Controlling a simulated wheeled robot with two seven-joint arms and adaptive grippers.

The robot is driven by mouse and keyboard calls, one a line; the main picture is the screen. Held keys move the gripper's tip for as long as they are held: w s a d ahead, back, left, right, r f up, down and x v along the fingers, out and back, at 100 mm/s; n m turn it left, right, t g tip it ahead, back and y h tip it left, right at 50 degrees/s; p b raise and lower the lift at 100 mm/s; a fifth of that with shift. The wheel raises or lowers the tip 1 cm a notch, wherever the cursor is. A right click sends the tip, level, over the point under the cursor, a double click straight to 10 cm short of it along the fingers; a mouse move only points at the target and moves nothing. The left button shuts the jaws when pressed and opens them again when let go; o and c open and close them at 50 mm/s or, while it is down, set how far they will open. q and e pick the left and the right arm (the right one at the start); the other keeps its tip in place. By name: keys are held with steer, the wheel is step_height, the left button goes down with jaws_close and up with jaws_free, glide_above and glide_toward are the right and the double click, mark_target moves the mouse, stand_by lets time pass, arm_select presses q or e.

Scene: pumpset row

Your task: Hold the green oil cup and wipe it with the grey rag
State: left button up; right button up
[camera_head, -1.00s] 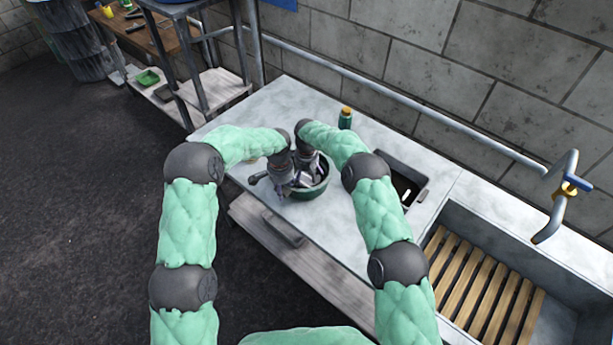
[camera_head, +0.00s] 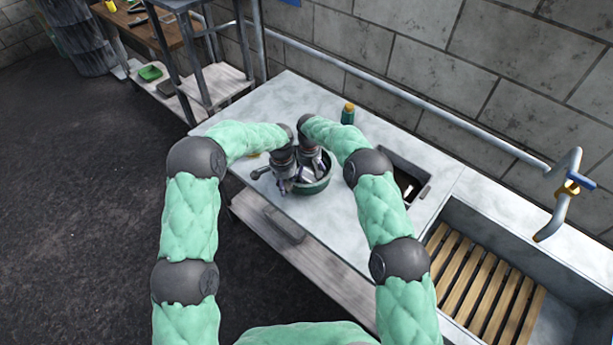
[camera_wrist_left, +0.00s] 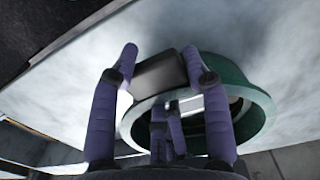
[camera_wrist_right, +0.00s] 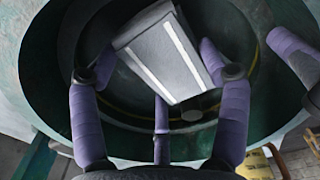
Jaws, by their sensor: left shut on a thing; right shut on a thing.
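The green oil cup (camera_head: 318,187) is a wide, round, open vessel on the grey counter. My left gripper (camera_head: 286,184) is at its left side, shut on a dark block (camera_wrist_left: 160,74) at the rim of the cup, whose green wall shows in the left wrist view (camera_wrist_left: 252,112). My right gripper (camera_head: 314,174) reaches down into the cup from above. It is shut on the grey rag (camera_wrist_right: 165,58), which has two pale stripes and lies inside the cup. The cup's wall surrounds it in the right wrist view (camera_wrist_right: 42,70). Whether the rag touches the inner wall is unclear.
A green bottle with an orange cap (camera_head: 347,115) stands behind the cup. A rectangular opening (camera_head: 398,172) in the counter is to the right, then a sink with wooden slats (camera_head: 478,284) and a tap (camera_head: 566,190). The counter front is mostly clear.

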step_height(320, 180, up, 10)
steer(key=w, duration=0.1)
steer(key=shift+w+r, duration=0.25)
steer(key=shift+w, duration=0.1)
steer(key=shift+a, duration=0.1)
steer(key=shift+f, duration=5.4)
steer(key=shift+s+d+r, duration=0.1)
steer(key=shift+d+r, duration=0.05)
steer(key=shift+d, duration=0.1)
steer(key=shift+s+d, duration=0.8)
steer(key=shift+s, duration=0.05)
steer(key=shift+w+a, duration=0.5)
steer(key=shift+a, duration=0.05)
steer(key=shift+f, duration=0.25)
